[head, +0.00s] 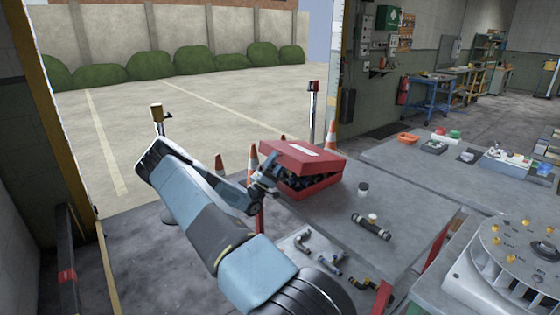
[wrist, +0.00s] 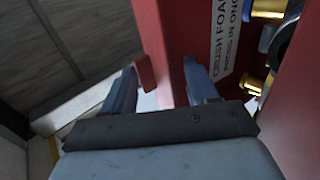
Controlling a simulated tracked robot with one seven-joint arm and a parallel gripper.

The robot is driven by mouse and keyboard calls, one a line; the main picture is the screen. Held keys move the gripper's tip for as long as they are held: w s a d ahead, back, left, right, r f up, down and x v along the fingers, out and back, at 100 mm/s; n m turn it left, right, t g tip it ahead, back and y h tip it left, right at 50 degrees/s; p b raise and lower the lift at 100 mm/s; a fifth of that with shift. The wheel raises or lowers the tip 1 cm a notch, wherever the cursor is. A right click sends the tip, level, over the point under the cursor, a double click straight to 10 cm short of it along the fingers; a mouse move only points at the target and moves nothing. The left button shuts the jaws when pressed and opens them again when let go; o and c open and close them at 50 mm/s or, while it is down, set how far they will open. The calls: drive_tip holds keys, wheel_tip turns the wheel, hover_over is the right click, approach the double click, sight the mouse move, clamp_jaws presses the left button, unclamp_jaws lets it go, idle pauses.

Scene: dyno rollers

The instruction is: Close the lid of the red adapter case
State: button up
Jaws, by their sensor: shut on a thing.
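The red adapter case (head: 312,191) stands on the grey bench, with dark fittings showing in the gap under its lid. Its red lid (head: 318,160) is partly lowered and tilted over the base. My gripper (head: 264,185) is at the left side of the case, against the lid. In the wrist view, my gripper (wrist: 160,90) has red lid (wrist: 172,45) material between its fingers, and a small red tab (wrist: 145,73) shows beside the left finger. A white label (wrist: 227,45) and brass fittings (wrist: 262,45) show to the right. The exact contact is partly hidden.
A small cup (head: 363,188) and a dark cylindrical fitting (head: 371,227) are on the bench right of the case. Several pipe fittings (head: 328,263) lie in front.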

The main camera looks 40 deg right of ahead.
idle(0.3)
drive_tip(key=v, duration=1.4)
idle(0.3)
